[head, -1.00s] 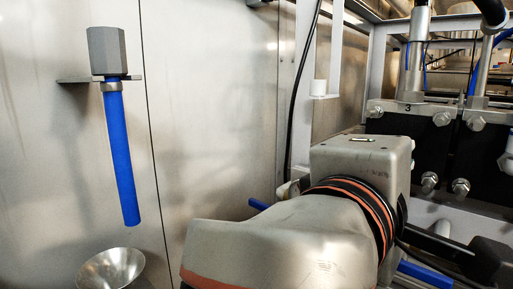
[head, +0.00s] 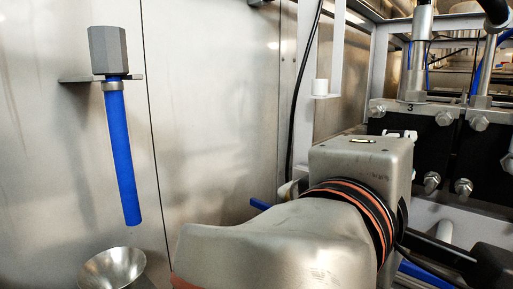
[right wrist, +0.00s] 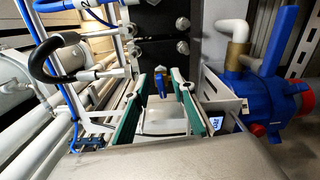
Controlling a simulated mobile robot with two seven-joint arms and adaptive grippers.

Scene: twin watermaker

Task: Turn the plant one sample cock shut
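In the right wrist view, a small blue lever (right wrist: 161,83) shows between the far ends of my right gripper's fingers. It may be the sample cock's handle; no label is readable. My right gripper (right wrist: 162,80) is open, with green-padded fingers standing apart on both sides of the lever; I cannot tell whether either touches it. In the head view my own arm hides the right gripper. A blue bar end (head: 260,204) sticks out left of that arm; I cannot tell whether it is the same part. My left gripper is in neither view.
At left, a blue tube (head: 122,155) hangs from a wall bracket above a metal funnel (head: 112,268). Black bolted blocks (head: 420,140) and pipework stand at right. A blue pump-like unit (right wrist: 262,95) with a red end stands right of the right gripper.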

